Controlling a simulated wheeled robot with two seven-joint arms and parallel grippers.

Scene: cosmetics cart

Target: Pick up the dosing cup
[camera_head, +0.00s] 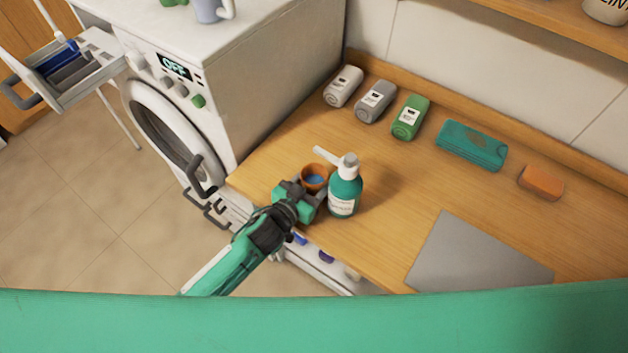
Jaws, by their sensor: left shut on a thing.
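The dosing cup (315,178) is a small orange-brown cup with blue inside, near the left front edge of the wooden counter. My left gripper (309,190) is shut on it, coming from the front left. The gripper hides the cup's lower part, and I cannot tell whether the cup touches the counter. A teal pump bottle (345,190) with a white pump stands close to the right of the cup, its nozzle reaching over behind the cup. My right gripper is not in view.

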